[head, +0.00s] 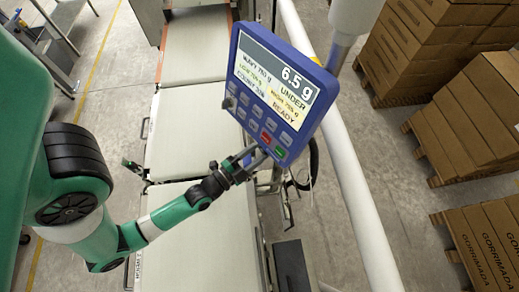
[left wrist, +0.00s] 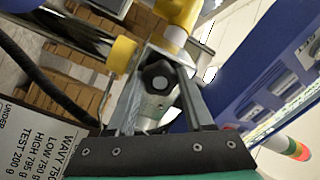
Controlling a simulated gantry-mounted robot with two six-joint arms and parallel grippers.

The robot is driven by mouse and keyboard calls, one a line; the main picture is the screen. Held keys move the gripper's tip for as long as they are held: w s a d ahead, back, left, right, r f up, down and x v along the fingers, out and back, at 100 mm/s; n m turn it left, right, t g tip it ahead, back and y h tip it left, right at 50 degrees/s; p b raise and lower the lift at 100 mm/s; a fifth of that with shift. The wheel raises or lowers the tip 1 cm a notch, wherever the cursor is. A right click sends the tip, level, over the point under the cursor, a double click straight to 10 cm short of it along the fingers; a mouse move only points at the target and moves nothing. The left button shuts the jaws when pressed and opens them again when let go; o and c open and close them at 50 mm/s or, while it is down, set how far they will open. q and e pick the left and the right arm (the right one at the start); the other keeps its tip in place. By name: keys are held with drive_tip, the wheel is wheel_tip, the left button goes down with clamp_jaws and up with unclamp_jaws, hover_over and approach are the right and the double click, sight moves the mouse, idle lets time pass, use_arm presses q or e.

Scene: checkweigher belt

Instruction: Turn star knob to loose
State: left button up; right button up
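The black star knob (left wrist: 158,75) shows in the left wrist view, on a grey metal bracket near a yellow fitting. My left gripper (left wrist: 167,65) has its two fingers apart, one on each side of the knob. I cannot tell whether the fingers touch it. In the head view my left gripper (head: 256,153) reaches to the lower left corner of the blue display terminal (head: 278,88). My right gripper is not in view.
The terminal stands close beside the left fingers; its screen reads 6.5 g, UNDER. A white rail (head: 345,165) runs past on the right. Pale conveyor belts (head: 190,130) lie below. Cardboard stacks (head: 465,120) stand at right. A printed label (left wrist: 40,130) shows in the wrist view.

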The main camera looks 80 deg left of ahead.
use_arm(q)
clamp_jaws()
drive_tip(key=shift+n, duration=0.4)
drive_tip(key=n, duration=0.2)
drive_tip(key=shift+n+p, duration=0.3)
drive_tip(key=shift+n, duration=0.1)
drive_tip(key=n, duration=0.4)
drive_tip(key=shift+f+n, duration=0.1)
drive_tip(key=shift+n, duration=0.2)
drive_tip(key=n, duration=0.5)
drive_tip(key=shift+d, duration=0.1)
drive_tip(key=n+b, duration=0.1)
drive_tip(key=n, duration=0.5)
drive_tip(key=shift+n, duration=0.4)
